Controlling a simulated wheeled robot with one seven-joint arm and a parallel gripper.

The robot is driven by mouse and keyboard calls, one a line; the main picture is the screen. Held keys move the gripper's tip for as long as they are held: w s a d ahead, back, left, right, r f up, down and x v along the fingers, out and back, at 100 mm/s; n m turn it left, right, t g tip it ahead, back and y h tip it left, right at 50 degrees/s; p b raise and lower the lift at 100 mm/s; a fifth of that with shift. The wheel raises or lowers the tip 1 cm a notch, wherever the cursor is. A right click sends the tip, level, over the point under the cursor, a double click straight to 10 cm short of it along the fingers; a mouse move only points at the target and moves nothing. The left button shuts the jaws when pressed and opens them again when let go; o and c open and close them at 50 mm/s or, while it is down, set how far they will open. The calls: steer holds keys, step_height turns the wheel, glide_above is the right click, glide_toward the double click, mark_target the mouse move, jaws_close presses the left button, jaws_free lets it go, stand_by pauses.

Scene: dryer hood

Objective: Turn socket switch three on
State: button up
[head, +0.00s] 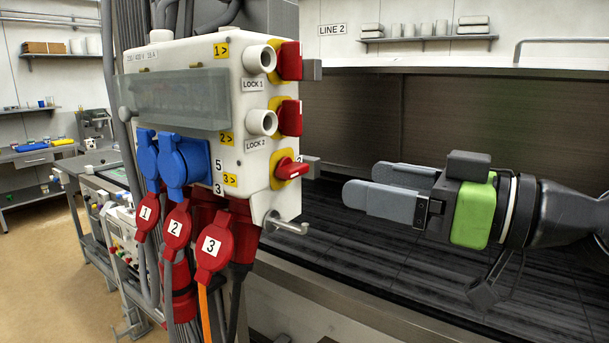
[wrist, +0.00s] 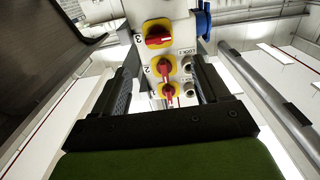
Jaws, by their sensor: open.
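Socket switch three (head: 290,169) is the lowest red rotary switch on a yellow plate, on the right face of the white socket box (head: 200,90). Its handle lies roughly sideways, unlike the two above. In the wrist view switch three (wrist: 158,37) is at the top, beside an upside-down 3, its handle lying across the picture. My gripper (head: 360,180) is open and empty, to the right of switch three at about its height, fingers pointing at the box. A clear gap separates them. In the wrist view the open fingers (wrist: 165,72) frame the switch row.
Switch two (head: 289,117) and switch one (head: 289,61) sit above, handles upright, beside white lock knobs. A metal hook (head: 287,224) sticks out below switch three. Red plugs (head: 212,247) and cables hang under the box. A dark hood bench (head: 400,270) lies below my gripper.

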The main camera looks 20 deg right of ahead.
mark_target(301, 169)
steer(key=x, duration=1)
steer(key=shift+w, duration=0.3)
steer(key=c, duration=1.1)
steer(key=shift+o, duration=0.2)
